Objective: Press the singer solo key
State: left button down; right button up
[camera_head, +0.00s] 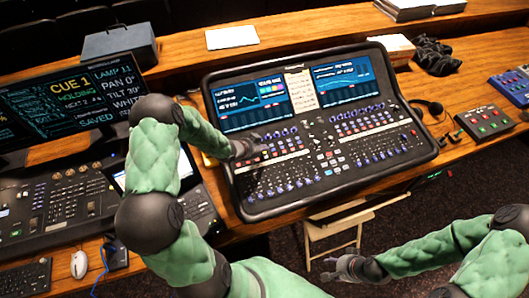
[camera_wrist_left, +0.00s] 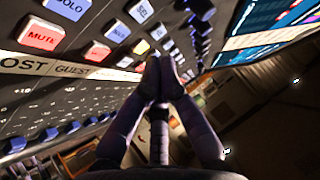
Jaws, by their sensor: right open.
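The mixing console (camera_head: 325,130) lies in the middle of the desk, with rows of small keys, knobs and faders below two screens. My left gripper (camera_head: 243,149) is over the left part of its key rows. In the left wrist view the left gripper (camera_wrist_left: 161,62) has its fingertips together, empty, close to the key rows; contact cannot be told. Labels read HOST and GUEST; I cannot read a singer label. My right gripper (camera_head: 346,268) is open, low in front of the desk.
A lighting desk with a cue screen (camera_head: 75,95) stands at the left. A small box with red and green buttons (camera_head: 484,122) and headphones (camera_head: 428,108) are at the right. A folding chair (camera_head: 340,225) stands below the desk's front edge.

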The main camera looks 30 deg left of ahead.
pick_arm(q)
jog(key=shift+f, duration=0.4)
jog(key=shift+f+b, duration=0.2)
jog(key=shift+b, duration=0.25)
jog(key=shift+r, duration=0.1)
jog(key=shift+r+p, duration=0.5)
jog(key=shift+r, duration=0.15)
dwell(0.3)
jog(key=shift+s+d+r+p, duration=0.1)
jog(key=shift+r+p, duration=0.85)
jog(key=shift+r, duration=0.3)
jog(key=shift+s+d+r+p, duration=0.1)
jog(key=shift+r+p, duration=0.8)
jog(key=shift+r, duration=0.35)
jog(key=shift+f, duration=0.1)
